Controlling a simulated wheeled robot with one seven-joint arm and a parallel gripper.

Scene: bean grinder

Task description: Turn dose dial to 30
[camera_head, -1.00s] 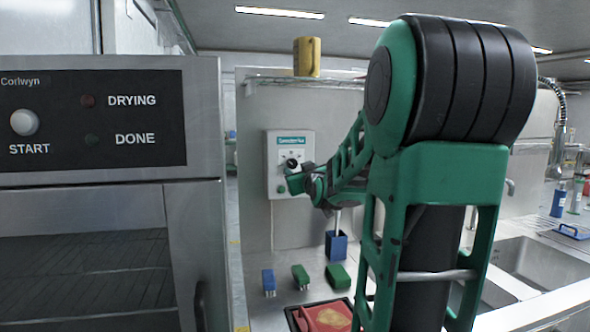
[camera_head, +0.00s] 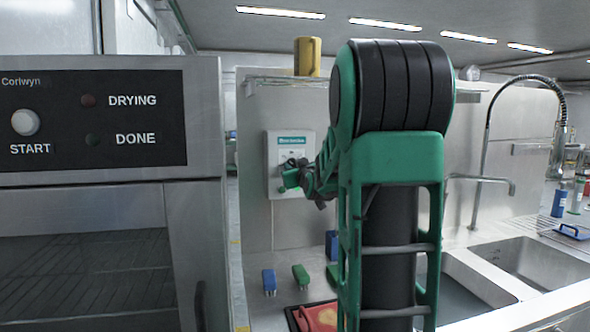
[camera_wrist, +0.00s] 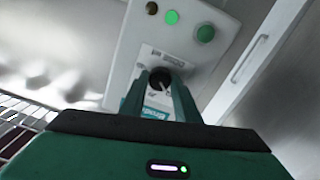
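The dose dial is a dark round knob (camera_wrist: 160,78) on the front of a white wall box, which shows in the head view (camera_head: 276,150) and in the wrist view (camera_wrist: 135,45). My gripper (camera_head: 291,178) is at the front of the box in the head view and hides part of it. In the wrist view its two green fingers (camera_wrist: 160,88) stand apart on both sides of the knob. I cannot tell whether they touch it. The dial's numbers and pointer are too small to read.
Blue (camera_head: 269,282) and green (camera_head: 300,276) small blocks and a red tray (camera_head: 318,318) lie on the counter below. An oven-like machine (camera_head: 205,130) stands left. A sink (camera_head: 530,262) is right.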

